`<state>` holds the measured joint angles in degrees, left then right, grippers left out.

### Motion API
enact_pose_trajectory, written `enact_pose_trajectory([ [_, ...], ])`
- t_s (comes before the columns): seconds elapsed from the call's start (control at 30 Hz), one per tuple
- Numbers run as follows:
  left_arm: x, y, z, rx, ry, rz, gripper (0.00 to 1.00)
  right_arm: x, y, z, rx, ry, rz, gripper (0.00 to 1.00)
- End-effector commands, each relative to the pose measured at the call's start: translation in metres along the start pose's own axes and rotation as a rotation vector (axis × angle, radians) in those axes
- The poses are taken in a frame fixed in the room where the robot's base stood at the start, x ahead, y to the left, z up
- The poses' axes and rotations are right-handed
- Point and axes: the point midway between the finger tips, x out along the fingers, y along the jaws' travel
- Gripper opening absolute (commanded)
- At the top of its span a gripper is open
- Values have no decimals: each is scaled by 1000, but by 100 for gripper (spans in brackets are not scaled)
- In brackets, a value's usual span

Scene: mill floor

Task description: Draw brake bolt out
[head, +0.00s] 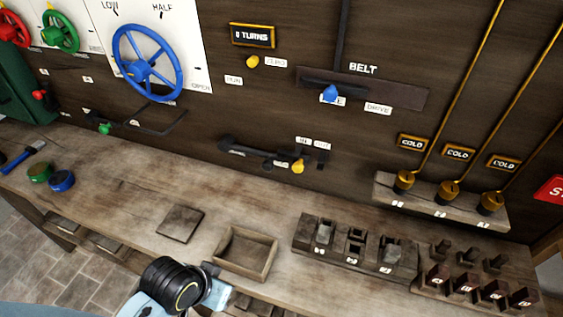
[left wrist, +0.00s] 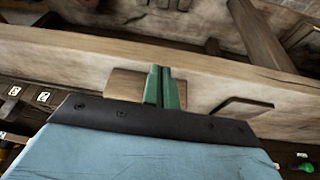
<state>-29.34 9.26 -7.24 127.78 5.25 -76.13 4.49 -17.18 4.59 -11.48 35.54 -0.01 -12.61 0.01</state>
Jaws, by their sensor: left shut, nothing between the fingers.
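A yellow knob (head: 298,166) sits by a black bracket low on the wall, under small labels that seem to read IN and OUT. I take this for the brake bolt, but its own name is not legible. A dark bar (head: 250,152) runs left from it. My left gripper (head: 215,284) is at the front of the bench beside the open wooden box, well below and apart from the knob. Its green fingers (left wrist: 163,87) are together and empty in the left wrist view. The knob cannot be made out there. My right gripper is in neither view.
An open wooden box (head: 245,252) and a flat square plate (head: 180,223) lie on the bench. Slotted blocks (head: 345,252) stand to the right. A blue-knobbed belt lever (head: 330,92) and a blue handwheel (head: 147,62) are on the wall. Bench between knob and box is clear.

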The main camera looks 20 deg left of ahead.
Motion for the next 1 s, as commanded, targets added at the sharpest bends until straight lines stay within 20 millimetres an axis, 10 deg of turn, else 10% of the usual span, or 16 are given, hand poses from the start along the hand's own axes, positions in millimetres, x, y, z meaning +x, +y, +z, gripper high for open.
enact_pose_trajectory([
  [0.6, -80, -28, -209, -689, 508, 653, 0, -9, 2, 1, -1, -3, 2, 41],
  [1.0, -93, -44, -234, -818, 550, 752, 0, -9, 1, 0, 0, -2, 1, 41],
])
